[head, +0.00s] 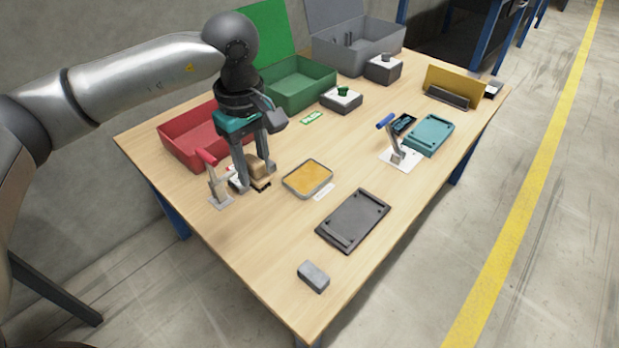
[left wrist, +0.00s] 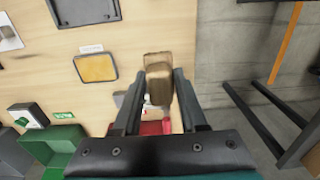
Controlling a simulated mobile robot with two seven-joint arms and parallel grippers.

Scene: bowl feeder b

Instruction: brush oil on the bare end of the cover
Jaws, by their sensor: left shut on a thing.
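My left gripper (head: 255,180) is shut on a tan, wood-coloured block-shaped brush (head: 257,166), close above or on the table beside the red-handled clamp. The brush also shows between the fingers in the left wrist view (left wrist: 158,75). I cannot tell whether its underside touches the table. A shallow grey-rimmed tray with an amber oil-like surface (head: 307,179) lies to the right of the gripper. A dark grey plate (head: 353,220), possibly the cover, lies nearer the front edge. A teal cover-like plate (head: 431,135) lies farther right. Which end is bare is too small to tell.
The red-handled clamp (head: 216,183) and red bin (head: 192,140) are close to my gripper. A blue-handled clamp (head: 395,151) stands beside the teal plate. A grey block (head: 313,276) lies in front. Green (head: 300,85) and grey (head: 365,47) bins stand behind. The middle table is mostly clear.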

